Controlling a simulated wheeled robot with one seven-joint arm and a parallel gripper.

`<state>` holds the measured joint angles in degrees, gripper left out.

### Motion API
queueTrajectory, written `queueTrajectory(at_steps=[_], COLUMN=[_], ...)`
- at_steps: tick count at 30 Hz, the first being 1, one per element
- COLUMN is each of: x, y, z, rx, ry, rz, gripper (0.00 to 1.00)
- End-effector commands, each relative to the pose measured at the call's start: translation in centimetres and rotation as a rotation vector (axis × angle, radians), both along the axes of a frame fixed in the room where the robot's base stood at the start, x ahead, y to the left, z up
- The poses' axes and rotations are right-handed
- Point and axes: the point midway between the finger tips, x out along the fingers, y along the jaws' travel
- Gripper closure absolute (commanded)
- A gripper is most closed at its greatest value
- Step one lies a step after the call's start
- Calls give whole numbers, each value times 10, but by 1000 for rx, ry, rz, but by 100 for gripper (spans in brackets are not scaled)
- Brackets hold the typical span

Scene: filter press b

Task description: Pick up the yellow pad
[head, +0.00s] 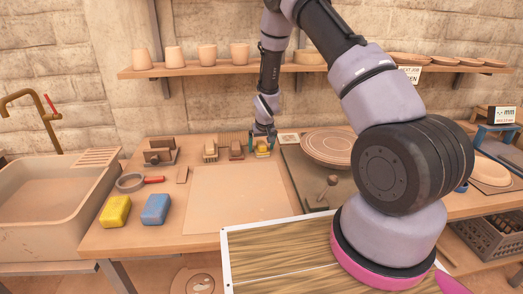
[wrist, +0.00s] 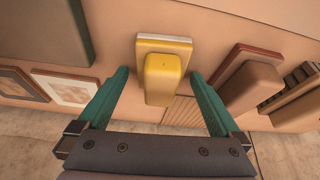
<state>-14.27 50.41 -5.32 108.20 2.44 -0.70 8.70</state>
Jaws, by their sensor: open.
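The yellow pad (wrist: 163,75) has a flat base with a white layer and a raised yellow handle. In the wrist view it lies between the teal fingers of my gripper (wrist: 159,74), with a gap on each side. In the head view my gripper (head: 262,139) is at the back of the table, right over the small yellow pad (head: 262,152). The fingers are open and hold nothing. How far the fingertips are above the table is hard to tell.
A brown block (wrist: 248,75) sits right of the pad in the wrist view. A yellow sponge (head: 115,211) and a blue one (head: 155,209) lie front left on the table. A shelf of pots (head: 207,54) runs above. The pale board (head: 235,200) is clear.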

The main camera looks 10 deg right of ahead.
Motion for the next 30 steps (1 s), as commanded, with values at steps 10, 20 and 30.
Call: queueTrajectory(at_steps=[10, 20, 30], x=[0, 0, 1], y=[0, 0, 1], z=[0, 2, 58], rx=[0, 0, 2], ry=[0, -1, -5], rz=[0, 0, 1], gripper=[54, 88, 88])
